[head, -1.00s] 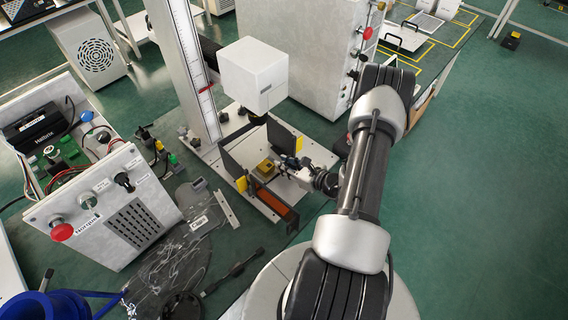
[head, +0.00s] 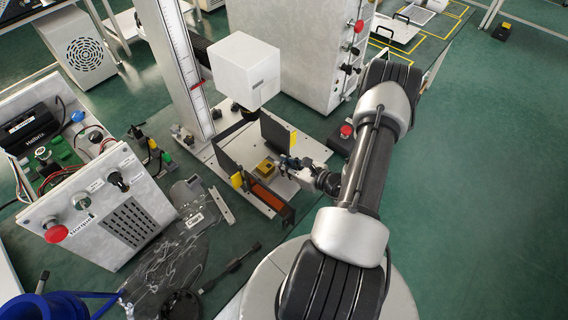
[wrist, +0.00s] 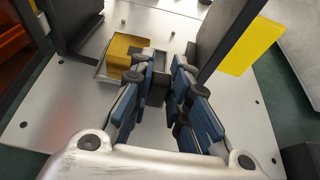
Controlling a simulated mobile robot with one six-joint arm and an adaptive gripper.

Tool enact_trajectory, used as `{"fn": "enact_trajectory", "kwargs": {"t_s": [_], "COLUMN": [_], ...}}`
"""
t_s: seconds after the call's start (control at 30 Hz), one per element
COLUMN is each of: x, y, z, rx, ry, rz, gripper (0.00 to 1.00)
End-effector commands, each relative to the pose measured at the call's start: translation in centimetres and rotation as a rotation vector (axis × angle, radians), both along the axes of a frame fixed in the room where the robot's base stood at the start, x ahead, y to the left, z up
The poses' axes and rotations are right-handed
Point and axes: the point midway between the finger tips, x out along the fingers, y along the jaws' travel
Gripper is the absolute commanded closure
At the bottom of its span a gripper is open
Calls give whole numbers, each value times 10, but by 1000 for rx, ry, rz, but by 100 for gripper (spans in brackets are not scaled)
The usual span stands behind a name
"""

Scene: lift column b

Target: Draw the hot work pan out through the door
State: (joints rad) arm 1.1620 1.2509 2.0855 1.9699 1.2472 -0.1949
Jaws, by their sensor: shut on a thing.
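The pan, a shallow metal tray (wrist: 99,70), carries a yellow-brass block (wrist: 120,57); the block also shows in the head view (head: 265,168). It sits low over the pale base plate (wrist: 65,105), between the dark upright panels. My gripper (wrist: 159,86) is shut on the pan's small dark handle, beside the block; it also shows in the head view (head: 287,163). The fingers hide part of the handle. An orange panel with a dark frame (head: 268,196) stands at the near side of the enclosure; I cannot tell whether it is the door.
A dark panel (head: 277,134) with a yellow tab (wrist: 250,45) stands close beside my gripper. A white box-shaped head (head: 249,72) hangs above on the ruled column. A control box (head: 105,205) and loose cables lie left. A red button (head: 346,130) is behind my arm.

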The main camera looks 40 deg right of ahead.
Motion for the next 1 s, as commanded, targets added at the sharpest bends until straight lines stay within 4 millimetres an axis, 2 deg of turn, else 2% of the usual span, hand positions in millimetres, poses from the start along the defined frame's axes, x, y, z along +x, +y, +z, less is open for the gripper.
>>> {"fn": "enact_trajectory", "kwargs": {"t_s": [1.0], "x": [-28], "y": [0], "z": [1], "rx": [1], "ry": [-3], "rz": [-1], "gripper": [100]}}
